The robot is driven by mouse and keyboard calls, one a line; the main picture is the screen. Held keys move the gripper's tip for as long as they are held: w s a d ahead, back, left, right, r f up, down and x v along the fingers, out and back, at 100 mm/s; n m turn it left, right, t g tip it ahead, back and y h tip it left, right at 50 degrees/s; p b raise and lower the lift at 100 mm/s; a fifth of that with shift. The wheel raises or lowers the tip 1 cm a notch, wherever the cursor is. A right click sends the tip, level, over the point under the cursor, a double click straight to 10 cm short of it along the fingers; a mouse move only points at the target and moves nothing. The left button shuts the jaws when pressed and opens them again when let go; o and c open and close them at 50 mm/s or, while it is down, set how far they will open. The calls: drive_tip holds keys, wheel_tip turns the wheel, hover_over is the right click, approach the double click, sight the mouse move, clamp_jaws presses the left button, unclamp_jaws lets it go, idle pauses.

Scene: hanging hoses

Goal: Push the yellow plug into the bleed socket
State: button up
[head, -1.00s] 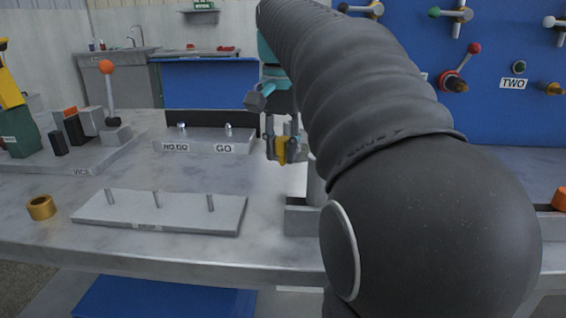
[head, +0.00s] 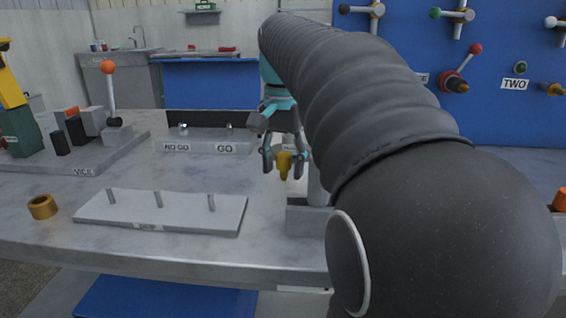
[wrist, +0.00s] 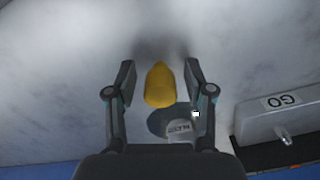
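The yellow plug (head: 285,163) stands between the two spread fingers of my gripper (head: 283,172) in the head view. In the wrist view the plug (wrist: 159,86) shows a gap to each finger of my gripper (wrist: 160,72), which is open around it. A dark round piece with a pale label (wrist: 181,128), which seems to read BLEED, lies just below the plug in the wrist view. It looks like the bleed socket, partly hidden by the plug and gripper. I cannot tell how deep the plug sits in it.
The NO GO / GO block (head: 203,141) with two metal pins stands left of my gripper. A grey plate with several pegs (head: 165,211) and a brass ring (head: 42,207) lie nearer the front. A grey block with a post (head: 308,220) is partly behind my arm.

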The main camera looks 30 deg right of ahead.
sight(284, 155)
drive_tip(key=shift+f+b, duration=0.15)
drive_tip(key=shift+b, duration=0.35)
wheel_tip(284, 155, up, 14)
drive_tip(key=p, duration=0.4)
drive_tip(key=shift+d, duration=0.1)
